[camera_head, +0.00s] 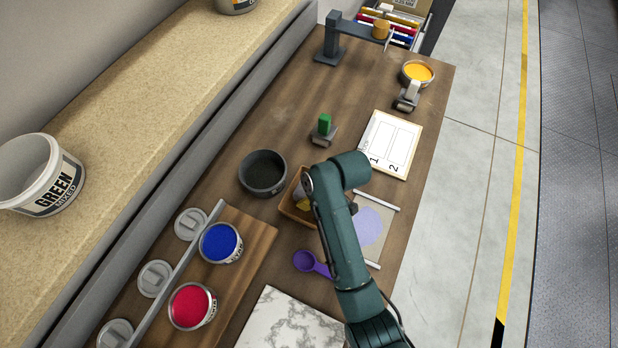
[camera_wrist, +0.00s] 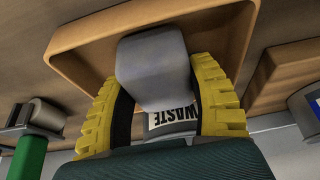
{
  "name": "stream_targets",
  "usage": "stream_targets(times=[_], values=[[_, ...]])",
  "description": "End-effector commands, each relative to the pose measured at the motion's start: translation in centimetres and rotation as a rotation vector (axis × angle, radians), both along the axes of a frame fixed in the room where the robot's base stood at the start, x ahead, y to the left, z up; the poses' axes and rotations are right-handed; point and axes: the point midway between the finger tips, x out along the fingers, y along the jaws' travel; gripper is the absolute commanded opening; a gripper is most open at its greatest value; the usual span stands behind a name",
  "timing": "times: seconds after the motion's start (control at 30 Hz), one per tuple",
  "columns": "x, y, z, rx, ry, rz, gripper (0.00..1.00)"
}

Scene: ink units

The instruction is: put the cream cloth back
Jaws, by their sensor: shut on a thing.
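My gripper (camera_wrist: 165,110) has yellow ridged fingers, closed on a pale, smooth, block-like piece (camera_wrist: 152,65). It looks grey in the wrist view's shade, and I take it to be the cream cloth. The piece is over or in a shallow wooden tray (camera_wrist: 85,45); I cannot tell whether it touches the tray floor. In the head view, the wooden tray (camera_head: 290,211) stands right of a dark round pot (camera_head: 262,173), and my arm hides much of it and the gripper. The pot's WASTE label (camera_wrist: 172,124) shows upside down between my fingers in the wrist view.
A numbered card (camera_head: 390,145) lies at right. Table between pot and card is partly clear.

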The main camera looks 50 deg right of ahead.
Motion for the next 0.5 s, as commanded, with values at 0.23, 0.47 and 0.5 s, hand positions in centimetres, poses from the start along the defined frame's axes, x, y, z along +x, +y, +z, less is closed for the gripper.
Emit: stream_targets(times=[0.23,0.47,0.5], values=[[-0.01,0.02,-0.24,0.001,0.0,-0.001,0.8],[-0.02,0.02,-0.23,0.001,0.0,-0.001,0.83],[-0.01,0.02,-0.21,0.001,0.0,-0.001,0.83]])
